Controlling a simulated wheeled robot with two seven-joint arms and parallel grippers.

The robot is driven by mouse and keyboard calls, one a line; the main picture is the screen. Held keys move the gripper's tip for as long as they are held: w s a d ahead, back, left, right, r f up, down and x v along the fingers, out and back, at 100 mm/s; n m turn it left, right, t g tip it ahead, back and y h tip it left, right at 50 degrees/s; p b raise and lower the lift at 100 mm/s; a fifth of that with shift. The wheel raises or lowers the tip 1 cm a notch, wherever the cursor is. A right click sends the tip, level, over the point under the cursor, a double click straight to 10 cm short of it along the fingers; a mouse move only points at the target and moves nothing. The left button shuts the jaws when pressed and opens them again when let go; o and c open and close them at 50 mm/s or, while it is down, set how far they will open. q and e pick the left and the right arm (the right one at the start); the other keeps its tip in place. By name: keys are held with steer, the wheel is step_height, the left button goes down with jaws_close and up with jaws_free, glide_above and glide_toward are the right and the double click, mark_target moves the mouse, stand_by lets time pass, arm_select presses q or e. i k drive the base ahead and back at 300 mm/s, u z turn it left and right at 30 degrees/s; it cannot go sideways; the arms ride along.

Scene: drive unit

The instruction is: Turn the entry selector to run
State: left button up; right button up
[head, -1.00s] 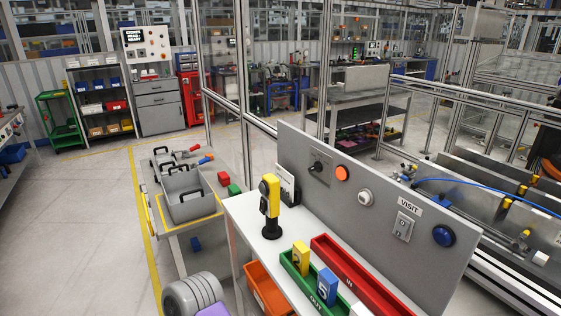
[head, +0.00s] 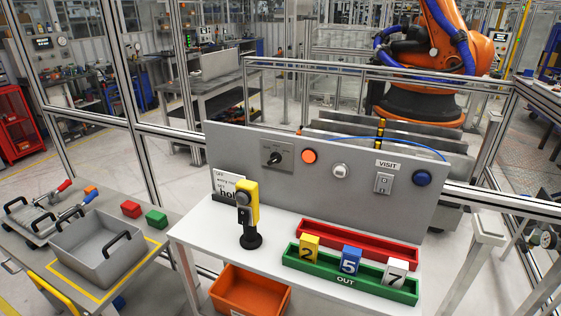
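The entry selector (head: 275,157) is a black rotary knob on a square grey plate, at the left part of the upright grey panel (head: 330,177). Its handle is tilted, pointing to the upper right. Small lettering on its plate is too small to read. Neither of my grippers is in the head view.
A yellow and black handheld device (head: 248,212) stands on the white table (head: 200,233) before the panel. A green OUT tray (head: 300,262) holds blocks 2, 5 and 7. A red tray (head: 395,252) lies behind it. A grey bin (head: 95,252) stands left.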

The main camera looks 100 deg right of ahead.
mark_target(276, 157)
steer(key=z, duration=1.9)
